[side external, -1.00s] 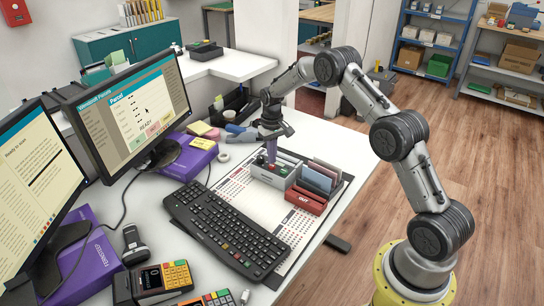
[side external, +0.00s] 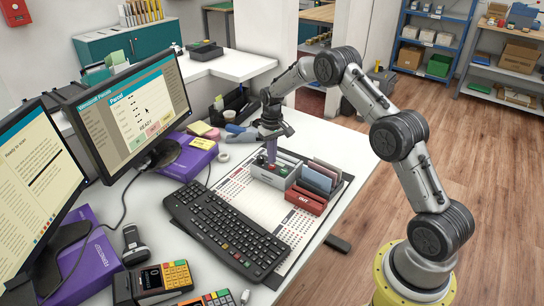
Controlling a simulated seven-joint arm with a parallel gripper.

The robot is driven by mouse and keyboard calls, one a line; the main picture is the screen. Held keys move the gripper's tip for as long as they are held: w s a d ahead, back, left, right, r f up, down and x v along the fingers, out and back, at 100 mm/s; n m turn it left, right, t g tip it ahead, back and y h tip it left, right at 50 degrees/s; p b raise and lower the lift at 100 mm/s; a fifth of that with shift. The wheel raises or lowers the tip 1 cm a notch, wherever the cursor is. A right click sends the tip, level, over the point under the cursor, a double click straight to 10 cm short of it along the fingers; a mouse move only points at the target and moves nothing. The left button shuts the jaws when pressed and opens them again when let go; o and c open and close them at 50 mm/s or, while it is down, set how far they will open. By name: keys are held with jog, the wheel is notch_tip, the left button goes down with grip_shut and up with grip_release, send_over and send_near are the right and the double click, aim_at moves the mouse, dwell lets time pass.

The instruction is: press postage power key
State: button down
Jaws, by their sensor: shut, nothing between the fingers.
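A small grey box with coloured keys (side external: 268,179) sits on the printed desk mat, just left of the upright card rack. It looks like the postage unit. Small red and green keys show on its top, but they are too small to tell which is the power key. My gripper (side external: 272,161) points down over the box's back part with its purple fingers together and nothing held. The fingertips are at or very close to the key panel. I cannot tell whether they touch a key, and they hide part of the panel.
A black keyboard (side external: 228,230) lies in front-left of the box. A rack of grey cards with a red "OUT" front (side external: 305,200) stands close on its right. Two monitors, a purple box (side external: 190,157) and a card terminal (side external: 160,280) fill the left side.

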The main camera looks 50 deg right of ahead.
jog(key=shift+f, duration=0.75)
dwell(0.6)
jog(key=shift+r, duration=0.8)
notch_tip(320, 180, up, 8)
dwell(5.5)
